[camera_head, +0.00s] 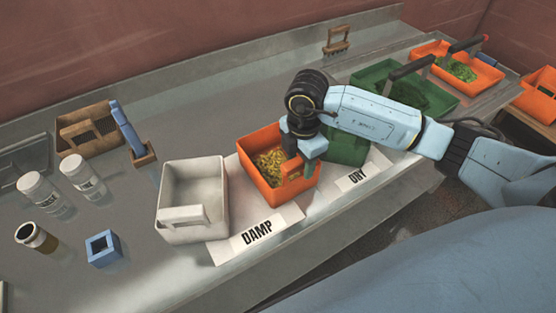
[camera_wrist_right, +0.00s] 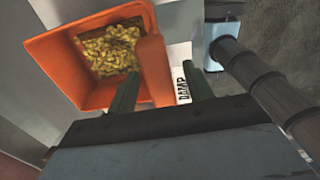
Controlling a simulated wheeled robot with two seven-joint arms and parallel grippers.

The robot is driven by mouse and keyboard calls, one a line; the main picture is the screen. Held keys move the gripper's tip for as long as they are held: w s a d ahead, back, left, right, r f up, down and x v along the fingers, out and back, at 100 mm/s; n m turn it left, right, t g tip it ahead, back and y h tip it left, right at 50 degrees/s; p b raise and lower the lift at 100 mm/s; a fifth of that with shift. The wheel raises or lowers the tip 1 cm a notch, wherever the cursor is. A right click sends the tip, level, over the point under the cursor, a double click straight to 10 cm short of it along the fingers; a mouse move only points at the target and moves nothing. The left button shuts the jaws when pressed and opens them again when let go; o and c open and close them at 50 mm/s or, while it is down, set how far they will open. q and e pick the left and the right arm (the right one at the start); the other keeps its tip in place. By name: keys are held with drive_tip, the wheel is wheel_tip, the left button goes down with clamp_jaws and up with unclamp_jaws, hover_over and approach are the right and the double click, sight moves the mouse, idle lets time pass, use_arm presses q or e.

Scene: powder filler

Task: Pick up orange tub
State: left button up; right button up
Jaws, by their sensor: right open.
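The orange tub (camera_head: 246,170) holds yellow pieces and stands on the counter, just right of the white tub. It also shows in the right wrist view (camera_wrist_right: 62,62), with its raised orange handle (camera_wrist_right: 153,66) toward me. My right gripper (camera_head: 291,163) points down at the tub's handle side. In the wrist view its two dark green fingers (camera_wrist_right: 160,88) are apart, one on each side of the handle. I cannot tell whether either finger touches it. The tub rests on the counter. My left gripper is not in view.
A white tub (camera_head: 193,170) stands close at left, by the DAMP label (camera_head: 257,233). The DRY label (camera_head: 358,176) lies at right. A green tub (camera_head: 368,78) is beyond my arm. Jars (camera_head: 40,190) and a blue square holder (camera_head: 103,249) stand at left.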

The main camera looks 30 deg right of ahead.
drive_tip(key=shift+a+f, duration=0.1)
drive_tip(key=shift+f, duration=0.7)
clamp_jaws()
